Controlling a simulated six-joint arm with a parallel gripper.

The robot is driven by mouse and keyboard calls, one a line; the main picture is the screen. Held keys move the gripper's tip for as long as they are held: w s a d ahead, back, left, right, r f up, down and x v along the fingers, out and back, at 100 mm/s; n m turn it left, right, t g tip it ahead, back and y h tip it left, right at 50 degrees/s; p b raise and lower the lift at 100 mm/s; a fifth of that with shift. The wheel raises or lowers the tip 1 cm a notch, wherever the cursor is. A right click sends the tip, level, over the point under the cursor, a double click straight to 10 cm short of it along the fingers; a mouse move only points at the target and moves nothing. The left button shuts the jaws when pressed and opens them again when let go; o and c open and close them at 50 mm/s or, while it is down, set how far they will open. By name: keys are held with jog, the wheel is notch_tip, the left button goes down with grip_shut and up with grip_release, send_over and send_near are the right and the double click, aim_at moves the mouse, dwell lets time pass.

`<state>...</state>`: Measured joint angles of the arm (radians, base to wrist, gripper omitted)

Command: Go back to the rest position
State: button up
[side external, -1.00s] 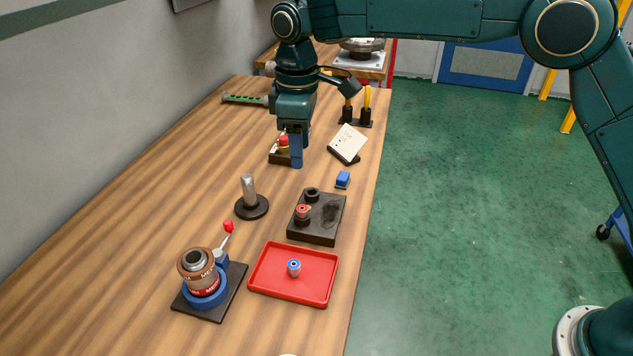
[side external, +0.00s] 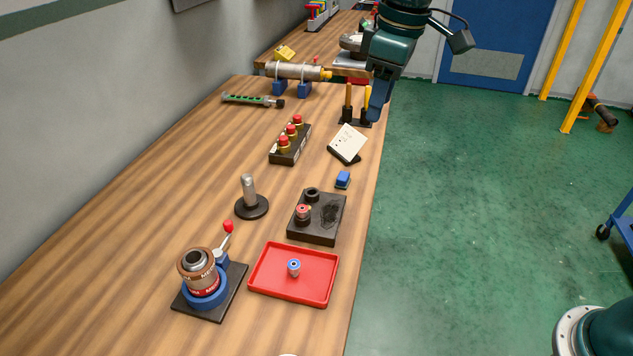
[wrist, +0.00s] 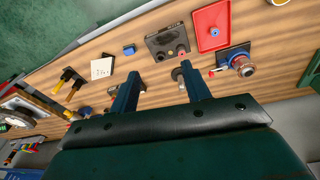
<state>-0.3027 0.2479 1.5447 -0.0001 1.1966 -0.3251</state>
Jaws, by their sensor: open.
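My gripper (side external: 378,106) hangs in the air near the far right edge of the bench, around the screwdriver holder in the side view. In the wrist view its two fingers (wrist: 160,88) stand apart with nothing between them. The pipe vise (side external: 205,293) on its dark base holds a brown and red pipe piece (side external: 197,268) upright at the near left. It also shows in the wrist view (wrist: 236,60). A red tray (side external: 293,284) beside it carries a small blue-ringed part (side external: 294,267).
A dark block (side external: 318,226) with a red-topped part, a metal post (side external: 250,196), a blue block (side external: 343,179), a white card stand (side external: 347,143), a rack of red-capped parts (side external: 290,143) and upright handled tools (side external: 357,105) stand on the bench. The left side of the bench is mostly clear.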

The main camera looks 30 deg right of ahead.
jog(key=s+d+r+m+t, duration=0.1)
jog(key=s+d+m, duration=0.1)
jog(key=s+d, duration=0.4)
jog(key=s+d+r+m+t, duration=0.1)
jog(key=s+d+r+m, duration=0.15)
jog(key=s, duration=0.55)
jog(key=s+d+f+m+t, duration=0.1)
jog(key=s+d+f, duration=0.1)
jog(key=s, duration=0.4)
jog(key=s+d+f+m, duration=0.1)
jog(key=s+d+f, duration=0.2)
jog(key=s, duration=0.3)
jog(key=shift+f+m+t+h, duration=0.3)
jog(key=shift+f+m+t, duration=0.1)
jog(key=shift+f, duration=0.15)
